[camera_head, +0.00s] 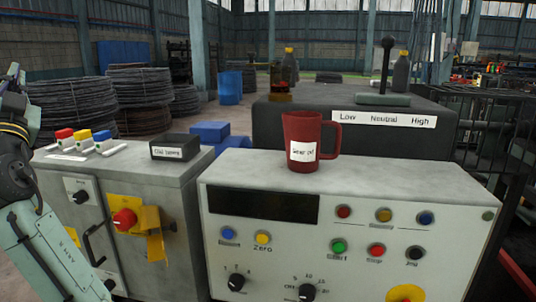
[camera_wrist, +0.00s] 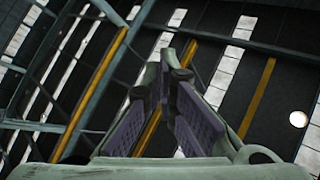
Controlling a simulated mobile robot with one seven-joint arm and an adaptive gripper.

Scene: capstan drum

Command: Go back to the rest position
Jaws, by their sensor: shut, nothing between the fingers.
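My gripper (camera_wrist: 165,76) shows in the wrist view with its two purple-padded fingers brought together at the tips and nothing between them. Behind the fingers are dark roof panels, pale strips and steel beams, so the gripper points up at the roof, clear of any surface. In the head view part of my arm stands folded at the left edge, left of the grey cabinet (camera_head: 190,165). The gripper itself cannot be made out there.
A red mug (camera_head: 302,141) stands on the white control panel (camera_head: 240,170). A small black box (camera_head: 175,147) and coloured-capped items (camera_head: 83,140) sit on the cabinet. A lever (camera_head: 386,65) rises from the dark housing (camera_head: 290,118) behind. Wire coils (camera_head: 72,105) lie at the back left.

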